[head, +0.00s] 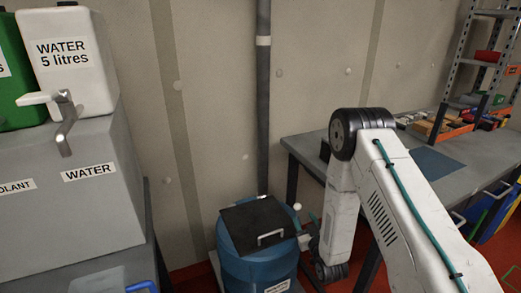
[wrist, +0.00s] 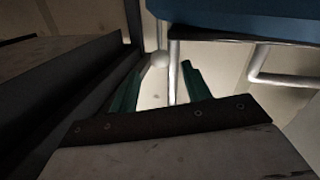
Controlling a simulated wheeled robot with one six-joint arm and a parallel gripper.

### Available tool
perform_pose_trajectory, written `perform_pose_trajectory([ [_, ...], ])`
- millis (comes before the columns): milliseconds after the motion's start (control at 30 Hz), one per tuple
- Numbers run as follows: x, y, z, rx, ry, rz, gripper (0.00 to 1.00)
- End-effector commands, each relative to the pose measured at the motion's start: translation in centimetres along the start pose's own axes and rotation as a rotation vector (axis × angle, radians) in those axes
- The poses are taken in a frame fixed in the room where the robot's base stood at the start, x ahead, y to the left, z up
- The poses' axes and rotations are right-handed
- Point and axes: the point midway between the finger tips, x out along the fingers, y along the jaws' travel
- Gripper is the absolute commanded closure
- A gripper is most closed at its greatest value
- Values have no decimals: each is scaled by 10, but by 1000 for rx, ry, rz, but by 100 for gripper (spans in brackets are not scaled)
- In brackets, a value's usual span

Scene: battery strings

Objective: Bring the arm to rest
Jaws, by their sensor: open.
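My arm is bent, with its elbow high in front of the workbench and its forearm hanging down to the right of a blue drum. In the wrist view my gripper (wrist: 160,88) shows two green fingers standing apart, with nothing held between them. In the head view only part of my gripper (head: 307,226) shows, close to the drum's right side; whether it touches the drum I cannot tell.
The blue drum (head: 258,270) has a dark lid (head: 243,216) with a handle. A grey workbench (head: 310,150) with a blue mat (head: 437,162) and parts bins is at right. White (head: 75,85) and green water containers stand on a grey block at left. A vertical pipe (head: 263,110) runs behind the drum.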

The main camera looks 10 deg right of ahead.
Motion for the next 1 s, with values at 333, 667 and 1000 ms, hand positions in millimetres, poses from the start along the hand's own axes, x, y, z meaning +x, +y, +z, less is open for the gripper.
perform_pose_trajectory([
  [333, 31, 28, -92, 8, -249, -21, 52],
  [667, -10, 52, -189, 46, -562, -25, 52],
  [1000, -124, 63, -274, 110, -882, -20, 52],
])
